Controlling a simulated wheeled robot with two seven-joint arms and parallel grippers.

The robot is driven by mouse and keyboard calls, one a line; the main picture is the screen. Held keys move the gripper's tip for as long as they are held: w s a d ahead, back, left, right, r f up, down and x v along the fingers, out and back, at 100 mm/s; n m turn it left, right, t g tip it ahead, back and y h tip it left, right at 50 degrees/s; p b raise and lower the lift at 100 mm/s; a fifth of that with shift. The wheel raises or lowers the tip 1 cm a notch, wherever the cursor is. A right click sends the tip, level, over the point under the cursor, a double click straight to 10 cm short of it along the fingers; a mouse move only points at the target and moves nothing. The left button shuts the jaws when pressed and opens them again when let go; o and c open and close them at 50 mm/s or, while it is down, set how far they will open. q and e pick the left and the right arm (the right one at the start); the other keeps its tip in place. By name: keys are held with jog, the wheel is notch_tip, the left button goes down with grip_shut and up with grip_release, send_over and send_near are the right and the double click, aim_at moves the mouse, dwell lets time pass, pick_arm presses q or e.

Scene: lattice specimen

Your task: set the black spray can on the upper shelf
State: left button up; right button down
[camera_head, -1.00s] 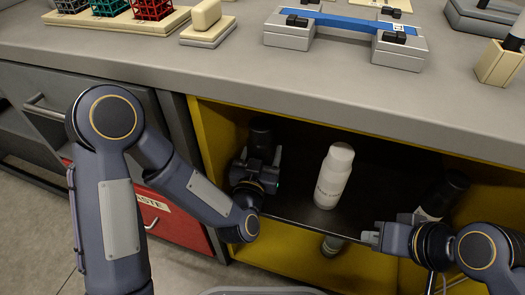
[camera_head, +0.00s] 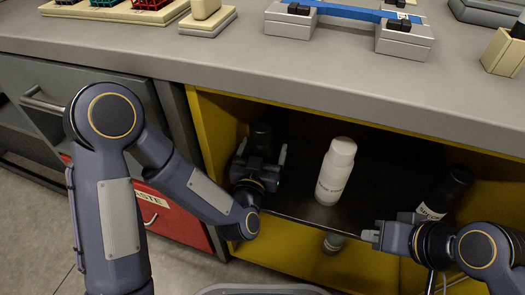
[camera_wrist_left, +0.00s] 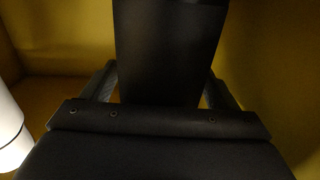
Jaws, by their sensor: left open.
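A black can (camera_head: 261,133) stands upright at the left end of the black shelf board (camera_head: 385,165) inside the yellow cabinet. My left gripper (camera_head: 262,155) is open in front of it, with fingers either side of its lower part. In the left wrist view the dark can (camera_wrist_left: 168,50) fills the space between the fingers (camera_wrist_left: 165,88); contact cannot be told. A second black can with a white label (camera_head: 447,190) stands at the shelf's right. My right gripper (camera_head: 371,235) points left at the shelf's front edge, before this can; its jaws are unclear.
A white bottle (camera_head: 335,172) stands mid-shelf between the black cans; its edge shows in the left wrist view (camera_wrist_left: 10,130). Another bottle (camera_head: 333,243) is partly visible below the shelf. The grey worktop (camera_head: 330,75) overhangs the cabinet opening. Yellow walls (camera_head: 212,135) close in on the left.

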pick_arm(q)
jog(key=shift+s+r+p, duration=0.35)
jog(key=shift+r+p, duration=0.2)
jog(key=shift+p, duration=0.1)
jog(key=b+v, duration=0.3)
jog(key=v, duration=0.8)
jog(key=shift+s, duration=0.15)
